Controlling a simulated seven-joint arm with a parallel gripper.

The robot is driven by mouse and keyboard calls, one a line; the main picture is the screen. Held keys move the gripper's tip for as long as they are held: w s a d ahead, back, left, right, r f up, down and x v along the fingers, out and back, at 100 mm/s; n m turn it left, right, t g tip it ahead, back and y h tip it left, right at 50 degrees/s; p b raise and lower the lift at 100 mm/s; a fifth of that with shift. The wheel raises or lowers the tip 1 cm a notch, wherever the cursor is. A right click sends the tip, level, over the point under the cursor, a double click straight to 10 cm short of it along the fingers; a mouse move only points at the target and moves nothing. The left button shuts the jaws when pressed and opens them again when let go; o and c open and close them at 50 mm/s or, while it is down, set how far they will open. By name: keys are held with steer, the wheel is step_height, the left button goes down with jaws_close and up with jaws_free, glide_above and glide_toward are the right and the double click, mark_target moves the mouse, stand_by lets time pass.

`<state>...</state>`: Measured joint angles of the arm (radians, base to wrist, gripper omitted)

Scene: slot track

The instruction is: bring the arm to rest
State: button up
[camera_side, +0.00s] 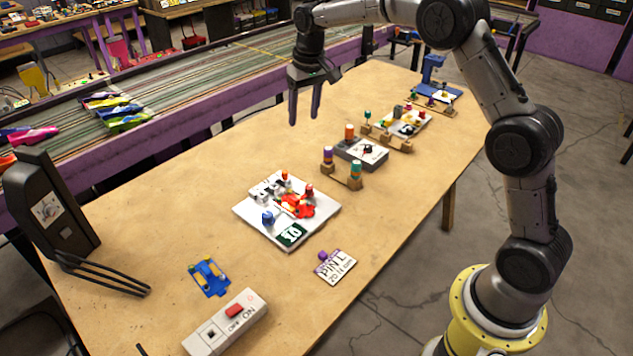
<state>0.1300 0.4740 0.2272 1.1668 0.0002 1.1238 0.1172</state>
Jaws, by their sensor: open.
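My gripper (305,104) hangs from my arm above the far left edge of the wooden table (160,205), with its fingers pointing down. The two fingers are apart with nothing between them. It is apart from the things on the table, up and left of the grey box (364,152) with an orange-topped piece. My arm arches over from its yellow base at the lower right.
A white board (318,219) with red and blue parts lies mid-table. A "PIN L" card (336,267), a blue piece (209,277), a switch box (226,321) and a black stand (50,205) are nearer. A slot track (190,95) runs behind the table.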

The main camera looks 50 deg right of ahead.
steer(key=s+a+r+n+t, duration=0.1)
steer(key=s+a+r+t, duration=0.3)
steer(key=s+r, duration=1.3)
steer(key=s+a+f+n, duration=0.1)
steer(key=s+a+f, duration=0.15)
steer(key=s, duration=0.95)
steer(key=s+f, duration=0.8)
steer(key=shift+s+a+f+n, duration=0.3)
steer(key=shift+s+f+n, duration=0.05)
steer(key=shift+s+n, duration=0.05)
